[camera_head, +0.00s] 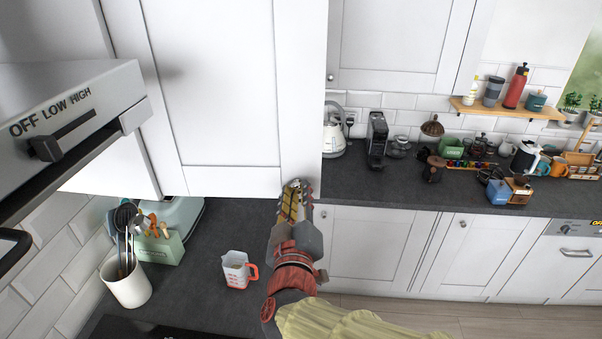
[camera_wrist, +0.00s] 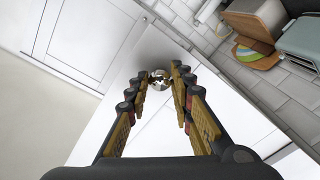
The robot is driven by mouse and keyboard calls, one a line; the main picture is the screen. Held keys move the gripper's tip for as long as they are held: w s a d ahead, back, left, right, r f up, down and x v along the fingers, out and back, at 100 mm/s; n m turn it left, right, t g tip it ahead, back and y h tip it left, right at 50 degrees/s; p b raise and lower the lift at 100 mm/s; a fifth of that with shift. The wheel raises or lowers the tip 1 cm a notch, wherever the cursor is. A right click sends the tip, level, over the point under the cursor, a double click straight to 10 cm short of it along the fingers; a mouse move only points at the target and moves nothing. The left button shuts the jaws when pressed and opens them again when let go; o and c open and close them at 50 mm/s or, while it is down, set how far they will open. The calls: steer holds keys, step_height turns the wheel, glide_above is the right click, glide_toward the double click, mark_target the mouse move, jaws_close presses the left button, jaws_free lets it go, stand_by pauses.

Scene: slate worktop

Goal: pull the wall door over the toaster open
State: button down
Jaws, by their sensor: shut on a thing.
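The white wall door (camera_head: 225,85) hangs at the upper left in the head view, over the pale teal toaster (camera_head: 183,213), which is mostly hidden by the door and a green utensil holder. The door's round metal knob (camera_head: 293,183) is at its lower right corner. My gripper (camera_head: 295,189) reaches up to this corner and is shut on the knob. In the wrist view the shiny knob (camera_wrist: 160,80) sits between my fingertips (camera_wrist: 159,76), against the white door face. I cannot tell whether the door is ajar.
The hood with its slider (camera_head: 75,115) juts in at the left. A white utensil crock (camera_head: 127,283) and a measuring cup (camera_head: 236,269) stand on the dark worktop (camera_head: 200,285) below. A kettle (camera_head: 335,139) and coffee machine (camera_head: 377,138) stand farther back.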

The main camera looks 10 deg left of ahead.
steer(key=shift+s+a+r+m+h+p, duration=0.15)
steer(key=shift+s+m+h+p, duration=0.15)
steer(key=shift+s+p, duration=0.35)
steer(key=shift+s+a+m+h+p, duration=0.1)
steer(key=shift+s+m+h+p, duration=0.2)
steer(key=shift+s, duration=0.5)
steer(key=c, duration=1.6)
jaws_free()
steer(key=shift+o, duration=0.3)
steer(key=s, duration=1.2)
